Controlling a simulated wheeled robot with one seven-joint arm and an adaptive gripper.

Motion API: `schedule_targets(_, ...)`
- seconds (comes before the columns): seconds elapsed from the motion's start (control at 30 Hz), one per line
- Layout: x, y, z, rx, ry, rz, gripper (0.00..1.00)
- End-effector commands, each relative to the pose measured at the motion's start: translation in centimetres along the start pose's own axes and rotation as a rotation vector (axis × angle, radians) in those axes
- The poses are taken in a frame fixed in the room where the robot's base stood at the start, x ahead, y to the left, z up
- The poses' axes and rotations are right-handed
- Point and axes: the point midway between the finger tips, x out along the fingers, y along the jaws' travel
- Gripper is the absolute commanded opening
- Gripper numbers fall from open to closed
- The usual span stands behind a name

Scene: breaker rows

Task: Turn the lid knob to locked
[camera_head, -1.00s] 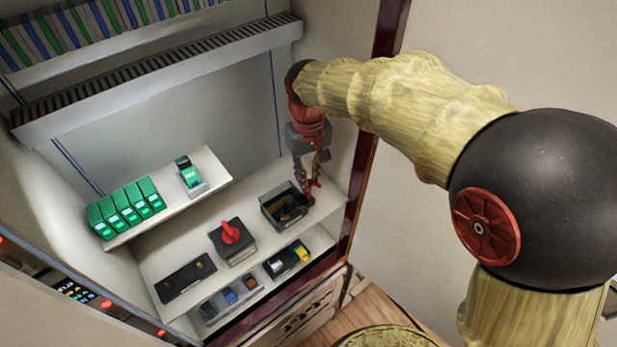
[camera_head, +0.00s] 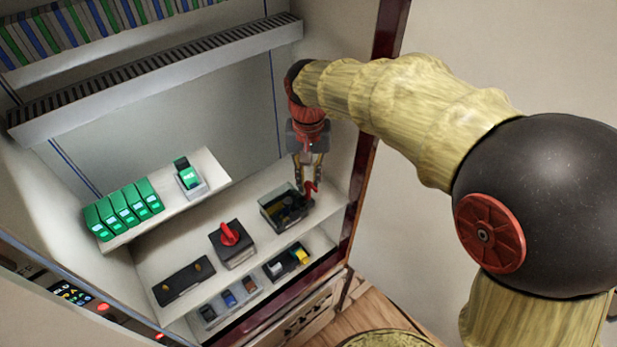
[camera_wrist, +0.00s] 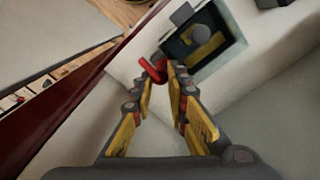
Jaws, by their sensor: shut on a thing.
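A dark box (camera_head: 272,214) with a window-like top stands at the right end of the lower shelf. A red knob (camera_head: 311,187) is at its right end, and the red knob (camera_wrist: 152,70) also shows at the fingertips in the wrist view. My gripper (camera_head: 309,183) points down and is shut on the red knob. The fingertips (camera_wrist: 161,74) partly cover it. In the wrist view the box (camera_wrist: 221,47) lies just beyond, with a yellow piece (camera_wrist: 205,48) inside. I cannot tell whether the knob stands at locked.
A red rotary handle (camera_head: 229,234) on a dark block stands left of the box. Several green breakers (camera_head: 125,210) sit on the upper step. Small bins (camera_head: 290,262) line the front. The cabinet's right wall (camera_head: 345,150) is close to my gripper.

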Motion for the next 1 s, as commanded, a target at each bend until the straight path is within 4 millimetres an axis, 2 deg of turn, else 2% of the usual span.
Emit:
schedule_targets(0.23,0.0,0.0,0.0,0.001,0.001,-0.001,0.0)
schedule_targets(0.27,0.0,0.0,0.0,0.001,0.001,-0.001,0.17)
schedule_targets(0.57,0.0,0.0,0.0,-0.001,0.0,-0.001,0.34)
schedule_targets(0.87,-0.1,0.0,0.0,-0.001,0.0,-0.001,0.34)
schedule_targets(1.0,-1.2,-0.1,-0.1,-0.001,0.003,-0.002,0.34)
